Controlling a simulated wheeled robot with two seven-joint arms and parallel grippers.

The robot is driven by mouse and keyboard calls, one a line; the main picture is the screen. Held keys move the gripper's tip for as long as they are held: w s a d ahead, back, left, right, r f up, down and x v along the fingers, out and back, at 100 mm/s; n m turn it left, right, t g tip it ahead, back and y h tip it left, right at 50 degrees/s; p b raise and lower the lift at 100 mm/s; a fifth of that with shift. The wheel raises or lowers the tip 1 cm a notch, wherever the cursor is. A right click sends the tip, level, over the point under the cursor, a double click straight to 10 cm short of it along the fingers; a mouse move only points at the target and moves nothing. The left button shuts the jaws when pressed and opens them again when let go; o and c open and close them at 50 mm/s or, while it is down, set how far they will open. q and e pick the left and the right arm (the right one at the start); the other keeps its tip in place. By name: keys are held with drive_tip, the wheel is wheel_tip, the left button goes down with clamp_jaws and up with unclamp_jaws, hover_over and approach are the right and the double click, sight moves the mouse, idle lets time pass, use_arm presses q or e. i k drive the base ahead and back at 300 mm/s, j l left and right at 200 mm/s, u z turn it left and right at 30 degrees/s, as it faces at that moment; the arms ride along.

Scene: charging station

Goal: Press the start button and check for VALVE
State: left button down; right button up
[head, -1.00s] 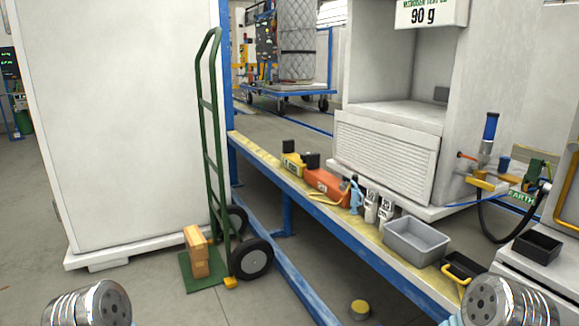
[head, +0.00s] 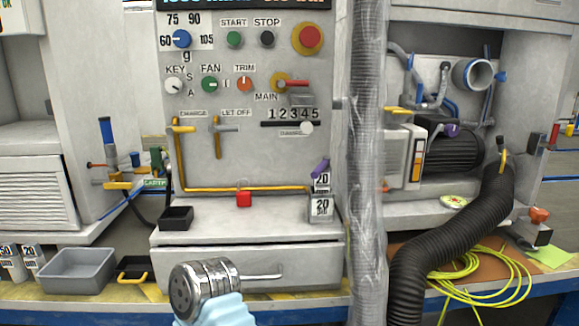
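The green start button (head: 234,39) sits under the label START on the upper part of the grey control panel (head: 270,160). It is beside a black stop button (head: 267,38) and a large red button on yellow (head: 308,38). I can read no label VALVE. Two handles, labelled CHARGE (head: 184,126) and LET OFF (head: 222,128), sit on yellow pipework lower on the panel. The display strip at the top is cut off by the picture edge. A metal link of my arm shows at the bottom centre, well below the button. No gripper fingers show.
A clear wrapped column (head: 365,130) stands right of the panel. A thick black hose (head: 440,215) and coiled yellow cable (head: 470,275) lie right of it. A grey bin (head: 75,272) and black tray (head: 176,218) are left.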

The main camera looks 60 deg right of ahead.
sight(233, 37)
drive_tip(key=z, duration=1.65)
